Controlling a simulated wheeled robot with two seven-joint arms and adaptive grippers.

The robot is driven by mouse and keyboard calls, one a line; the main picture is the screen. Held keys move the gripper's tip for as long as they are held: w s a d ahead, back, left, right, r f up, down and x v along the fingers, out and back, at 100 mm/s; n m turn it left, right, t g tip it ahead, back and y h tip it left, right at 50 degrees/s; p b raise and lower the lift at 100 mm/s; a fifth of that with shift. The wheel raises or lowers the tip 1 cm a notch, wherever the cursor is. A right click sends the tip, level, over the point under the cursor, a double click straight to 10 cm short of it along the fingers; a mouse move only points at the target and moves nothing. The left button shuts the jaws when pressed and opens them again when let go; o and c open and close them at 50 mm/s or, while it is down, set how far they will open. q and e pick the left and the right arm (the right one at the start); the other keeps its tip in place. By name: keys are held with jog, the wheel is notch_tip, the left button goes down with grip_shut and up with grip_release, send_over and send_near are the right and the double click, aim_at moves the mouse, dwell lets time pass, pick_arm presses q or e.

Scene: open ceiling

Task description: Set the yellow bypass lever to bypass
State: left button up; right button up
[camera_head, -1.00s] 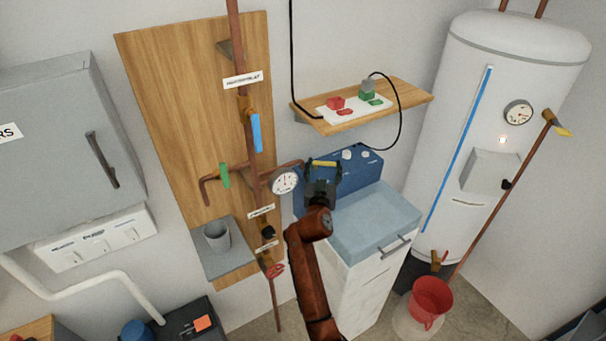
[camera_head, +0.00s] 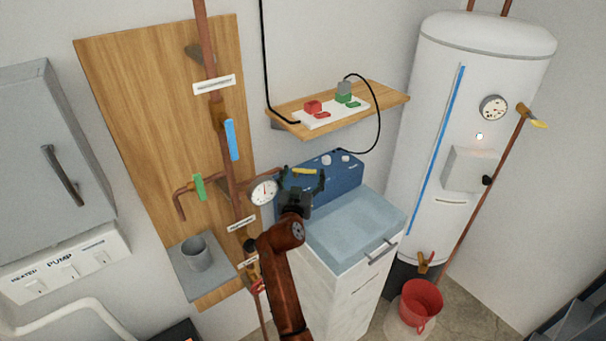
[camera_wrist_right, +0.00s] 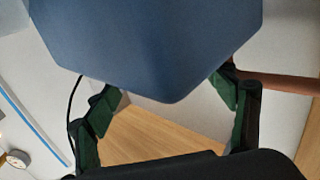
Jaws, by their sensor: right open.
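The yellow lever (camera_head: 306,171) sits on the front of the blue unit (camera_head: 345,180), near its left side, and looks roughly level. My right gripper (camera_head: 303,181) is open just in front of and below the lever, with its fingers spread to either side. I cannot tell whether it touches the lever. In the right wrist view the blue housing (camera_wrist_right: 150,45) fills the top centre, beyond my open green-padded fingers (camera_wrist_right: 167,103). The lever does not show there. My left gripper is not in view.
A pressure gauge (camera_head: 264,192) and copper pipe stand close left of my right gripper. A wooden shelf (camera_head: 385,97) with a power strip is above the blue unit. Another yellow handle (camera_head: 537,123) is on a pipe by the white tank (camera_head: 440,150). A red bucket (camera_head: 420,300) stands on the floor.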

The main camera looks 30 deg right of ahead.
notch_tip(320, 180, up, 10)
dwell(0.6)
jog(key=shift+c, duration=0.2)
